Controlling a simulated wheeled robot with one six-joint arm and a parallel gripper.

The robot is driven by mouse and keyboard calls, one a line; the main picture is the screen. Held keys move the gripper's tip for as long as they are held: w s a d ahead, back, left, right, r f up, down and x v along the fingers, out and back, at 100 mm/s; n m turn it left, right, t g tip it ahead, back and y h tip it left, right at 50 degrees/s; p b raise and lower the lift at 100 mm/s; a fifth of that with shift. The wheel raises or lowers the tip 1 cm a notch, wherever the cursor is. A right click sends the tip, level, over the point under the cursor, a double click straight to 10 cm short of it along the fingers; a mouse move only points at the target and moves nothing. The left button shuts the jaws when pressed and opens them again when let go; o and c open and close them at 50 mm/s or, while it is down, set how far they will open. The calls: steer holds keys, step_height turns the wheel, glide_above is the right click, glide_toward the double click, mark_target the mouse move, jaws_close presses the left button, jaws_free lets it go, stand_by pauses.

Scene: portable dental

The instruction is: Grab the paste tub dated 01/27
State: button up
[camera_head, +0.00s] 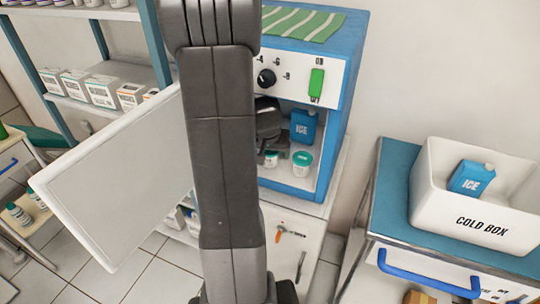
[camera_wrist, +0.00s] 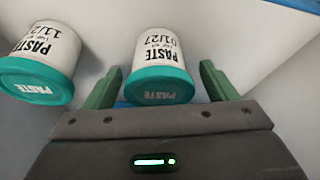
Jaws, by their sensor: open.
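The paste tub dated 01/27 (camera_wrist: 157,48), white with a teal lid, appears upside down in the wrist view. My gripper (camera_wrist: 161,70) is open, with one green finger on each side of this tub's lid end; I cannot tell whether either touches it. A second paste tub (camera_wrist: 42,52) stands to the left there, its date starting with 11 and partly cut off. In the head view two tubs stand inside the blue cabinet: one in clear sight (camera_head: 302,164), the other (camera_head: 271,159) partly hidden by my arm. Their dates are not readable there.
The blue cabinet (camera_head: 345,95) has side walls and a top around the tubs. A blue ice pack (camera_head: 303,127) stands behind them. A white panel (camera_head: 120,185) is at the left. A cold box (camera_head: 440,215) with another ice pack (camera_head: 471,178) stands at right.

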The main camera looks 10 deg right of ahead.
steer(key=c, duration=1.1)
steer(key=shift+r, duration=0.1)
